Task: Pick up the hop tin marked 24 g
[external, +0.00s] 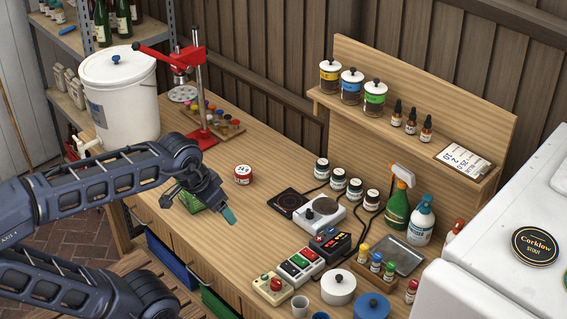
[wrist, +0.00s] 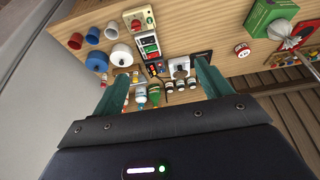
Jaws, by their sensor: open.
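Several small white-labelled tins with dark lids stand in a slanting row behind the scale in the external view, among them a rear tin (external: 321,168), a middle tin (external: 354,188) and a front tin (external: 372,198). A red-bodied tin (external: 243,174) stands apart on the bare bench; it also shows in the wrist view (wrist: 241,50). The weight marks are too small to read, so I cannot tell which is 24 g. My gripper (external: 228,214) is open and empty, above the bench in front of the red tin. Its two teal fingers are spread in the wrist view (wrist: 162,68).
A white scale (external: 320,212) and a black plate (external: 288,202) sit before the row. Green (external: 397,208) and white (external: 420,222) bottles stand to its right. A red press (external: 200,95) and white bucket (external: 120,100) stand at left.

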